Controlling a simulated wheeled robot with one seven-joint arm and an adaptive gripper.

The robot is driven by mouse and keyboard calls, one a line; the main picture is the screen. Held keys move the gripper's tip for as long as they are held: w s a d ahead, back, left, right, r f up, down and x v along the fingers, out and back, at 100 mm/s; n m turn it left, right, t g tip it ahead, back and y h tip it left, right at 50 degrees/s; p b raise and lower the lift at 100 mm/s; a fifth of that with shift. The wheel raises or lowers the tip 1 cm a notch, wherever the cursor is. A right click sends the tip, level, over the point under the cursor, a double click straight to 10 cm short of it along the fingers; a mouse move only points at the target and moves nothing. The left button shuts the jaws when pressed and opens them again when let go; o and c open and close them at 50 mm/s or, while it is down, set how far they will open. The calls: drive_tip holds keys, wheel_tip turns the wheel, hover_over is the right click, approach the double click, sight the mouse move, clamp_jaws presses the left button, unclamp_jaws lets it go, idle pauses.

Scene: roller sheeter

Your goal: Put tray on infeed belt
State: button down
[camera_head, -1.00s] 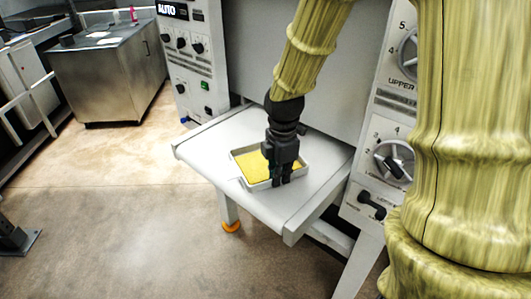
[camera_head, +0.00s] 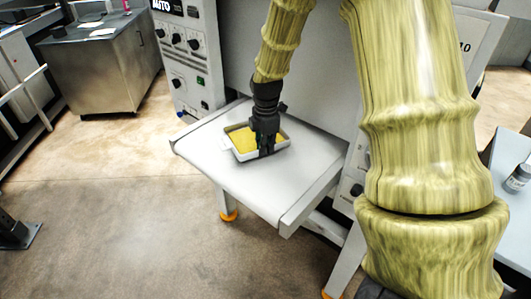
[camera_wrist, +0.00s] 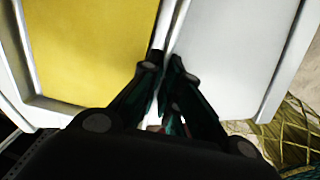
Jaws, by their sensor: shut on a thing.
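The white tray (camera_head: 244,157) with a flat yellow sheet (camera_head: 241,139) inside is at the infeed belt (camera_head: 240,183), toward its back. It looks level and on the belt, though any small gap beneath is hard to tell. My gripper (camera_head: 266,154) points down at the tray's near right side and is shut on its rim. In the wrist view my fingers (camera_wrist: 163,75) close around the tray's wall (camera_wrist: 170,28), with the yellow sheet on the left and the pale belt surface (camera_wrist: 237,50) on the right. My gripper hides part of the tray's right side.
The sheeter's control panel (camera_head: 188,57) stands at the back left of the belt. A steel cabinet (camera_head: 103,68) is farther left. A blue-grey table with a small bottle (camera_head: 518,177) is at the right edge. Bare belt lies in front of the tray.

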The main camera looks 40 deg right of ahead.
drive_tip(key=shift+f+p, duration=0.7)
drive_tip(key=shift+f, duration=0.9)
drive_tip(key=c, duration=1.6)
unclamp_jaws()
drive_tip(key=shift+f, duration=0.15)
drive_tip(key=shift+c, duration=0.2)
wheel_tip(320, 180, up, 12)
drive_tip(key=b, duration=0.4)
drive_tip(key=shift+s+r, duration=0.15)
drive_tip(key=shift+r, duration=0.05)
